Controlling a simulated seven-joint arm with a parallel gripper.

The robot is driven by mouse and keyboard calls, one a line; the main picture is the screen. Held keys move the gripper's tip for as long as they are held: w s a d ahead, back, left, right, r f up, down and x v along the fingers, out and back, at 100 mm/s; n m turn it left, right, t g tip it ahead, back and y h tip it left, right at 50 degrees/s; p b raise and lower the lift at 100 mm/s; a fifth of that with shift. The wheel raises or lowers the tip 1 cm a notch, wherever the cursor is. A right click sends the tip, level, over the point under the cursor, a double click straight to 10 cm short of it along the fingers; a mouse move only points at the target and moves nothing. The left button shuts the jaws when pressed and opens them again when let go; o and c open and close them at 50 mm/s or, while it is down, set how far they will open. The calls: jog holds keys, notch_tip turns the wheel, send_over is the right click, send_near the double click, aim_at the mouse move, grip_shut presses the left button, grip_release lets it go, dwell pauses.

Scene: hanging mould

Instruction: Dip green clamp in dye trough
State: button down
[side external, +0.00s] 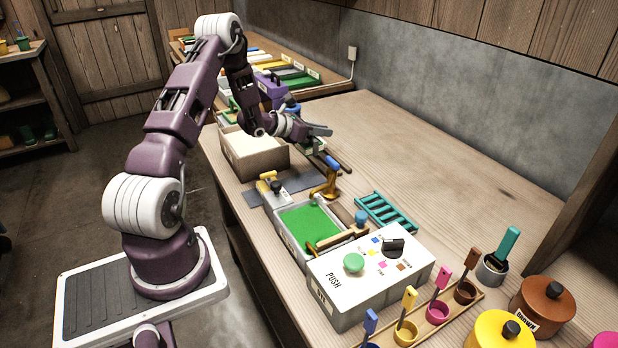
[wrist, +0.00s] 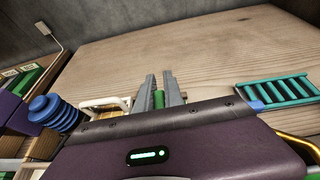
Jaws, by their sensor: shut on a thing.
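My gripper (side external: 318,131) is at the far part of the bench, beyond the trough. In the wrist view, its two grey fingers (wrist: 166,90) are closed on a narrow green piece, which looks like the green clamp (wrist: 158,100). Most of the clamp is hidden by the fingers and the gripper body. The dye trough (side external: 283,234) is a pale rectangular tray filled with bright green, in the middle of the bench in the side view. My gripper is well apart from it.
A beige box (side external: 256,158) stands below my forearm. A yellow-orange stand (side external: 327,183) lies between my gripper and the trough. A teal rack (side external: 387,212) and a white control box (side external: 370,280) flank the trough. The bench near the wall is clear.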

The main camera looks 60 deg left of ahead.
notch_tip(320, 180, down, 10)
jog(key=shift+r, duration=0.25)
jog(key=shift+f, duration=0.2)
jog(key=c, duration=1.5)
grip_release()
jog(key=shift+o, duration=0.2)
